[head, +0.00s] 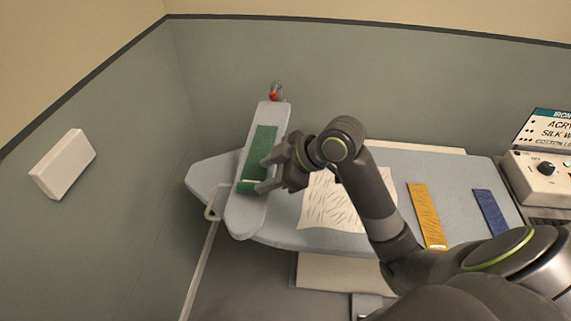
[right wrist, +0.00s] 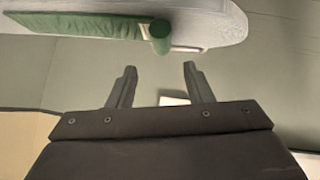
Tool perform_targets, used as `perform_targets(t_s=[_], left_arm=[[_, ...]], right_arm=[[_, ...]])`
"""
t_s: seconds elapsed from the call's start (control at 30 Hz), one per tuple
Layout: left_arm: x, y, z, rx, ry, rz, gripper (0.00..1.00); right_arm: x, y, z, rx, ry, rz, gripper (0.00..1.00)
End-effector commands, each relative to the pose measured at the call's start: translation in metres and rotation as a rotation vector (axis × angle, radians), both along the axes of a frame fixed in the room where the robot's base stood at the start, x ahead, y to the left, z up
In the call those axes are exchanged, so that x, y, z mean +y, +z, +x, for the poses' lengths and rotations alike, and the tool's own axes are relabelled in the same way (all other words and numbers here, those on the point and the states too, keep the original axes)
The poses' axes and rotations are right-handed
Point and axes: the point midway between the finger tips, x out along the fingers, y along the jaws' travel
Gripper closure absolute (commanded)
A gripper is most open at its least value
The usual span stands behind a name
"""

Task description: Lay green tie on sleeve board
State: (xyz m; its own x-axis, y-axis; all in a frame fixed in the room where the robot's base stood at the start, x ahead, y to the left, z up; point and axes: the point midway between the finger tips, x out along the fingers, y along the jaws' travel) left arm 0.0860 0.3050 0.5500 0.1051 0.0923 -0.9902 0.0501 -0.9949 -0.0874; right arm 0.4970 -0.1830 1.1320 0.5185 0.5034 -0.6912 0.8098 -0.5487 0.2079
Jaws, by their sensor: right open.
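The green tie (head: 260,153) lies along the narrow grey sleeve board (head: 271,115) in the head view. Its near end looks rolled or bunched, and the roll shows in the right wrist view (right wrist: 160,36). My right gripper (head: 262,174) is at the right side of the tie's near end. In the right wrist view its two fingers (right wrist: 156,80) are apart with nothing between them, and the tie and sleeve board (right wrist: 205,22) are beyond the fingertips. My left gripper is in neither view.
The sleeve board sits over the left end of a grey ironing board (head: 390,165). A wrinkled white cloth (head: 325,205), a yellow tie (head: 425,213) and a blue tie (head: 490,212) lie to the right. A small red-topped item (head: 275,92) is at the sleeve board's far end.

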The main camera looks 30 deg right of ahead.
Motion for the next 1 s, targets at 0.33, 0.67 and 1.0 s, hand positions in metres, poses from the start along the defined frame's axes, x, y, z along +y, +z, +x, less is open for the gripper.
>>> perform_targets(t_s=[0.33, 0.67, 1.0], left_arm=[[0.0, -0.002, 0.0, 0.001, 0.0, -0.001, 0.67], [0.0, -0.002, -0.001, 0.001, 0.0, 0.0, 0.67], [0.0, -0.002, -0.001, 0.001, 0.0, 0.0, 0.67]], right_arm=[[-0.024, 0.031, -0.022, -0.004, -0.002, -0.004, 0.54], [-0.03, 0.042, -0.031, -0.001, -0.001, 0.001, 0.54], [-0.03, 0.042, -0.031, -0.001, 0.0, 0.002, 0.54]])
